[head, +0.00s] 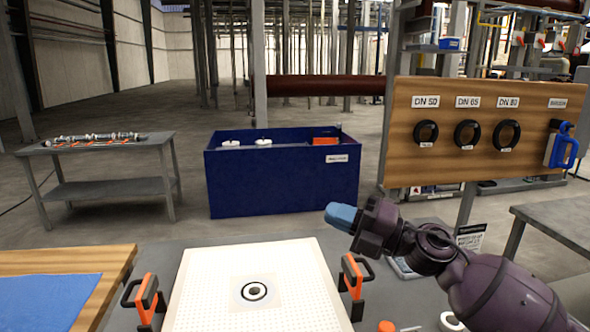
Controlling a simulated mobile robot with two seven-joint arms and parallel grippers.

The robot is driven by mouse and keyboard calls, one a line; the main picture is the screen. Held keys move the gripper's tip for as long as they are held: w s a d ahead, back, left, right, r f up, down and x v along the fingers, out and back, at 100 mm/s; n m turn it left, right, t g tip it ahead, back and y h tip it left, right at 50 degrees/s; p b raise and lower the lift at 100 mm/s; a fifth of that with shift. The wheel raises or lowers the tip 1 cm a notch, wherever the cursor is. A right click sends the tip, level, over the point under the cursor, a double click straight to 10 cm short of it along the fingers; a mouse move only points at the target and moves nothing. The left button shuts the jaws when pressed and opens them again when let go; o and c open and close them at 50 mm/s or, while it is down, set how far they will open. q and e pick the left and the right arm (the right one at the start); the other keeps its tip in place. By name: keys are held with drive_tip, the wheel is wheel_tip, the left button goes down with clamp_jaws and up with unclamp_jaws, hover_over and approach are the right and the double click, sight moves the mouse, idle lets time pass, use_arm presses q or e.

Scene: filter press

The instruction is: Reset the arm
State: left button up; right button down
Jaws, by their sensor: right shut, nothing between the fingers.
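My right arm (490,285) comes in from the lower right, dark purple. Its right gripper (336,214) has blue fingertips and points left, held above the right rear of the white perforated plate (205,290). The fingers are together with nothing between them. It touches nothing that I can see. My left gripper is not in view.
The plate has a black ring port (254,291) and orange-black clamps at its left (147,298) and right (352,280). A blue bin (280,185) stands behind. A wooden board (480,165) with rings is at right. A blue mat (45,300) lies at left.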

drive_tip(key=s+d+f+m+t+h, duration=0.2)
drive_tip(key=d+f+m+t+h, duration=0.4)
drive_tip(key=f+m, duration=0.5)
drive_tip(key=s+d+f+m+t+h, duration=0.1)
drive_tip(key=d+f+m+t+h, duration=0.3)
drive_tip(key=d+f+m+h, duration=0.55)
drive_tip(key=s+d+f+m+g+h, duration=0.2)
drive_tip(key=s+f+m, duration=0.4)
drive_tip(key=s+f, duration=0.5)
drive_tip(key=s+d+f+m+g+h, duration=0.2)
drive_tip(key=s+f+m+g, duration=0.2)
drive_tip(key=s+f, duration=0.7)
drive_tip(key=s+m, duration=0.2)
drive_tip(key=s, duration=0.1)
drive_tip(key=shift+s+d+f+m, duration=0.2)
drive_tip(key=shift+s+d+m, duration=0.1)
drive_tip(key=shift+s+m, duration=0.05)
